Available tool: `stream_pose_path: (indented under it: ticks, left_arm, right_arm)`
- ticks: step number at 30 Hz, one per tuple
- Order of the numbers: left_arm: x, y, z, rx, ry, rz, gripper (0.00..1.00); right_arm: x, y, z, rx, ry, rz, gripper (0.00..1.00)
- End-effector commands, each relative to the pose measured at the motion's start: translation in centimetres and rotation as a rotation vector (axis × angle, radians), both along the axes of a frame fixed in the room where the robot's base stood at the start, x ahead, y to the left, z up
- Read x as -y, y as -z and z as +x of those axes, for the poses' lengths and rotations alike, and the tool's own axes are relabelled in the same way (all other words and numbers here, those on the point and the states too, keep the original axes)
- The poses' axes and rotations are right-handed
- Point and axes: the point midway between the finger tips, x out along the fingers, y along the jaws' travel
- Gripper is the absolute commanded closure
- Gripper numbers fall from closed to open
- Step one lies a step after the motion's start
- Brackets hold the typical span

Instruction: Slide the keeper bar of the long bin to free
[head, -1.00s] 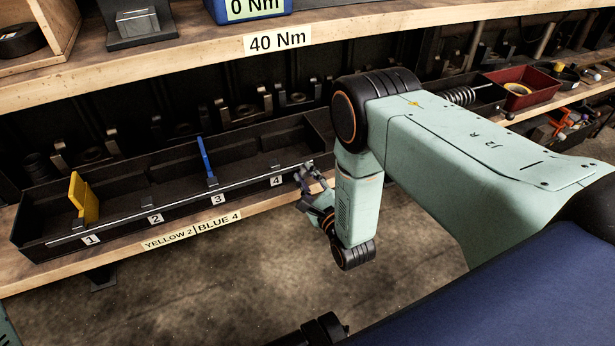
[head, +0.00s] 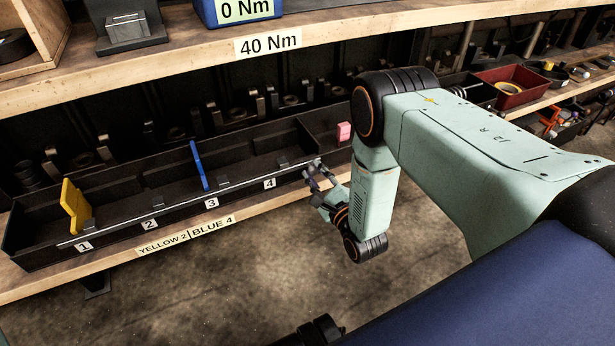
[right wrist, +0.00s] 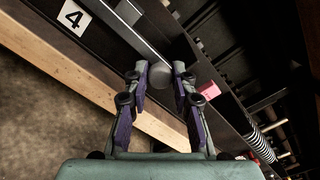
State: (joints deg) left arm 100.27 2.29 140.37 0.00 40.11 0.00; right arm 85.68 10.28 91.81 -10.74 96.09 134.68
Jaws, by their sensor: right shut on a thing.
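The long bin (head: 120,232) is a black tray on the lower shelf, with slots numbered 1 to 4. Its keeper bar (head: 186,214) is a thin silvery strip along the front edge; it also shows in the right wrist view (right wrist: 128,34). A yellow divider (head: 76,205) stands by slot 1 and a blue divider (head: 197,165) by slot 3. My right gripper (head: 316,176) is at the bar's right end, shut on its round grey knob (right wrist: 160,75), which shows between the fingers in the right wrist view. My left gripper is not in view.
A shelf label (head: 186,237) reads YELLOW 2 | BLUE 4. A pink block (head: 344,131) sits right of slot 4. The upper shelf (head: 180,65) overhangs the bin. A red tray (head: 512,86) stands farther right. Open floor lies in front of the shelf.

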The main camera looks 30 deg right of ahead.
Motion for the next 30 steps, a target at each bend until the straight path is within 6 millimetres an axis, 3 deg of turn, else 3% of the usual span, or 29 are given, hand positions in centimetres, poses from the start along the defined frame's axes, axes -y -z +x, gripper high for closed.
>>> stream_pose_path:
  ticks: [8, 9, 16, 26, 30]
  left_arm:
    - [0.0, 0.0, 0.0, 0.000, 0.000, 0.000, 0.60]
    - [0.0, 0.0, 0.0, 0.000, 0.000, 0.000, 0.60]
    - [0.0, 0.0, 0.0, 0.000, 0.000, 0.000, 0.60]
    - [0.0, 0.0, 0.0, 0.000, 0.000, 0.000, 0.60]
    - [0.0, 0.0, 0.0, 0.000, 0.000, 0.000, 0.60]
  right_arm:
    - [0.7, 0.0, 0.0, 0.001, 0.015, -0.002, 1.00]
    - [0.7, 0.0, 0.0, 0.001, 0.016, -0.002, 0.72]
    - [0.6, 0.0, 0.0, 0.001, 0.013, -0.002, 0.53]
    - [0.4, 0.0, -0.2, -0.001, 0.009, -0.001, 0.51]
    - [0.4, 0.1, -1.7, -0.004, 0.009, -0.001, 0.51]
